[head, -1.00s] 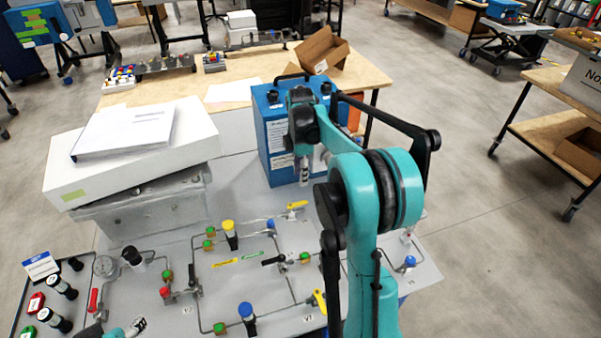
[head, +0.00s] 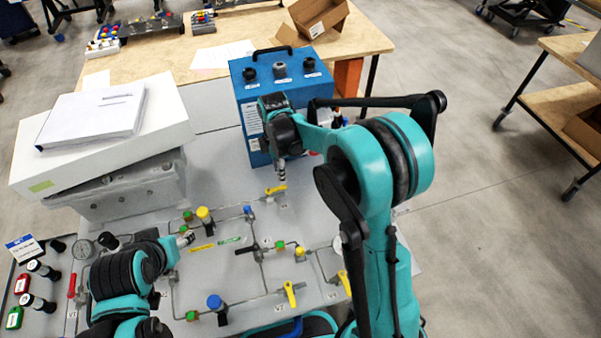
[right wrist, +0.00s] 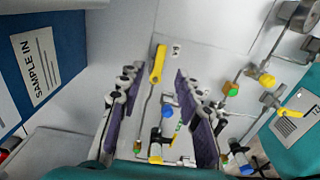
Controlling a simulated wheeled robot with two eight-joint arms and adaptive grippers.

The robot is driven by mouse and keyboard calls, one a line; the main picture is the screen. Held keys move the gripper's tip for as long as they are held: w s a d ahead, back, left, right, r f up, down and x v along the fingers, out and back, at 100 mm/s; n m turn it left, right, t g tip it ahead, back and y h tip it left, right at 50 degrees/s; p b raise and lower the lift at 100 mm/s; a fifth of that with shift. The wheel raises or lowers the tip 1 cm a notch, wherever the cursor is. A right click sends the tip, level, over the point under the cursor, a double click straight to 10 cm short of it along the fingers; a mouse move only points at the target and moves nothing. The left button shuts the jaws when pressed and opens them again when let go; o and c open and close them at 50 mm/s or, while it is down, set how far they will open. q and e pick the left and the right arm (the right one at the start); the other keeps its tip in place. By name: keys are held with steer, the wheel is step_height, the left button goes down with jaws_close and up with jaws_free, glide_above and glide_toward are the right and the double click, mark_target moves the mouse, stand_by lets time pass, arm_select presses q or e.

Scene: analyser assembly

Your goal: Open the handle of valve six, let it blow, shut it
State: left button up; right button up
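A yellow lever handle (head: 276,190) on the back part of the grey panel (head: 330,235) is the likely valve six; its small tag is too blurred to read for certain. In the right wrist view the yellow handle (right wrist: 157,65) lies between the two finger pads. My right gripper (head: 281,178) is just above this handle, pointing down. In the right wrist view my right gripper (right wrist: 156,80) is open, with gaps on both sides of the handle. My left gripper (head: 186,238) is low over the left part of the panel; its fingers are too small to read.
A blue box (head: 285,75) labelled "SAMPLE IN" in the wrist view stands behind the handle. Pipes, coloured knobs and other yellow handles (head: 290,294) surround it. A white box with a binder (head: 95,115) sits at the left. A gauge (head: 84,249) is at the lower left.

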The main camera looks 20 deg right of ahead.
mark_target(280, 187)
step_height(280, 187, down, 6)
steer(key=shift+a+f+b, duration=0.1)
steer(key=shift+f+b, duration=0.15)
steer(key=shift+b, duration=0.65)
steer(key=shift+s+f, duration=0.1)
steer(key=shift+f, duration=0.15)
jaws_close()
